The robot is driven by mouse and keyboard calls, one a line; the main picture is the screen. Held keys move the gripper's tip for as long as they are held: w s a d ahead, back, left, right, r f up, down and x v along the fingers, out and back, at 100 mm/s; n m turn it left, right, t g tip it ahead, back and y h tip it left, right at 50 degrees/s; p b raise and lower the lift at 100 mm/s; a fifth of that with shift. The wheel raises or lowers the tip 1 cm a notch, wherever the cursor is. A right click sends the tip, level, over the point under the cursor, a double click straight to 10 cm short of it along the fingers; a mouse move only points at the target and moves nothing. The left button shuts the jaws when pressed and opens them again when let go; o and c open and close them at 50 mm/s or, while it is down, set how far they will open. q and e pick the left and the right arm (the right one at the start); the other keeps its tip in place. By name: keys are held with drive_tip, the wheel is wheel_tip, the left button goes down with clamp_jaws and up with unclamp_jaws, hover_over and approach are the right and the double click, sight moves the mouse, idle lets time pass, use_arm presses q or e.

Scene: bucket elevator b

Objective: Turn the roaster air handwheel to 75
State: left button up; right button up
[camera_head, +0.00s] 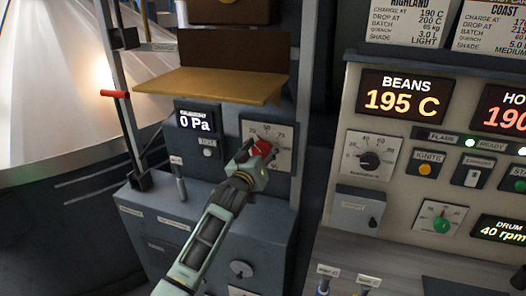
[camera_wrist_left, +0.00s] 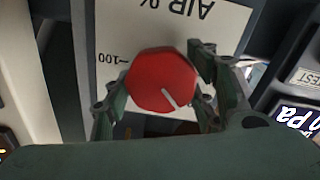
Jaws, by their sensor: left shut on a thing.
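The roaster air handwheel is a red faceted knob (camera_head: 262,148) on a pale dial plate (camera_head: 284,157) on the grey cabinet. My left gripper (camera_head: 256,160) is at the knob from below, covering the plate's lower left. In the left wrist view the red knob (camera_wrist_left: 163,80) sits between my left gripper's fingers (camera_wrist_left: 160,92), which are shut on its sides. The plate (camera_wrist_left: 125,25) appears there upside down with "AIR %" and a 100 mark at left. The knob's white line points down and slightly right there; its exact value is unreadable. My right gripper is out of view.
A display reading 0 Pa (camera_head: 194,122) is left of the dial, with a small lever (camera_head: 180,184) below. A wooden shelf (camera_head: 210,85) juts out above. A control panel (camera_head: 395,150) with knobs and displays stands at right, past a dark gap.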

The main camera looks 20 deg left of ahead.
use_arm(q)
drive_tip(key=shift+r, duration=0.1)
drive_tip(key=m, duration=0.4)
drive_tip(key=shift+d+m, duration=0.1)
drive_tip(key=shift+m, duration=0.2)
drive_tip(key=m, duration=0.4)
drive_tip(key=shift+m+p, duration=0.3)
drive_tip(key=shift+p, duration=0.05)
drive_tip(key=m, duration=0.4)
drive_tip(key=shift+m, duration=0.3)
drive_tip(key=shift+f+m+p, duration=0.15)
drive_tip(key=shift+m+p, duration=0.05)
drive_tip(key=shift+m, duration=0.7)
drive_tip(key=shift+f+m+p, duration=0.15)
drive_tip(key=shift+m+p, duration=0.05)
drive_tip(key=shift+m, duration=0.7)
drive_tip(key=shift+f, duration=0.1)
drive_tip(key=o, duration=1.1)
drive_tip(key=shift+d, duration=0.1)
drive_tip(key=shift+o, duration=0.2)
drive_tip(key=shift+s, duration=0.1)
